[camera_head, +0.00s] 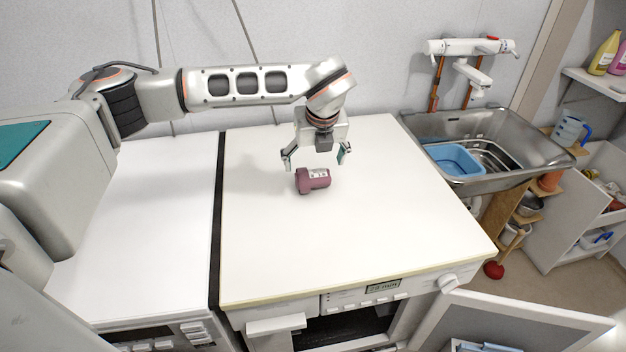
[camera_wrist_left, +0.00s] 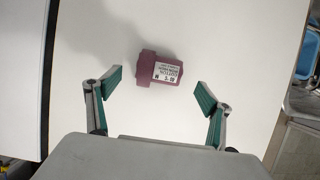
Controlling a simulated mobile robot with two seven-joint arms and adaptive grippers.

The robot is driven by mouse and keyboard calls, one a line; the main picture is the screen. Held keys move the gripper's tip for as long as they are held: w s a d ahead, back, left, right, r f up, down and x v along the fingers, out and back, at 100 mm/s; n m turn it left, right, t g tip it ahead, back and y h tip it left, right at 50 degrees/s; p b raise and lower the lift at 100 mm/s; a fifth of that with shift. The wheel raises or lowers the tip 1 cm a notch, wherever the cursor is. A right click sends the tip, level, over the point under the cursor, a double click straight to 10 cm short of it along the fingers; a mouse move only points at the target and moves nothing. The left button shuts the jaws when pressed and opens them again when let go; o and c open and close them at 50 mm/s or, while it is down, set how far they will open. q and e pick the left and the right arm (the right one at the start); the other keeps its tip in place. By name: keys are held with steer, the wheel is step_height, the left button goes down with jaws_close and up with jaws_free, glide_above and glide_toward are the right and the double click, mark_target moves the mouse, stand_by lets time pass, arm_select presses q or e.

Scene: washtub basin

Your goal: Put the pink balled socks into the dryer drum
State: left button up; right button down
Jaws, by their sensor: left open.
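The pink balled socks (camera_head: 312,180), a rolled bundle with a white printed label, lie on the white machine top. They also show in the left wrist view (camera_wrist_left: 147,71), ahead of the fingertips. My left gripper (camera_head: 316,156) is open and empty just above and behind the socks, pointing down. Its two green-padded fingers (camera_wrist_left: 157,80) are spread wide, apart from the socks. Below the top's front edge is a dark opening (camera_head: 345,328) in the machine front, only partly in view. The inside of the drum is hidden. My right gripper is not in view.
A steel sink (camera_head: 505,130) with a blue basin (camera_head: 455,160) stands at the right. An open white door (camera_head: 520,322) sticks out at the lower right. A second white machine top (camera_head: 140,240) adjoins at the left. The top around the socks is clear.

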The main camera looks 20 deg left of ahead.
mark_target(313, 171)
arm_select(q)
steer(key=x, duration=0.6)
steer(key=shift+f+p, duration=0.15)
steer(key=shift+p, duration=0.2)
steer(key=c, duration=1.3)
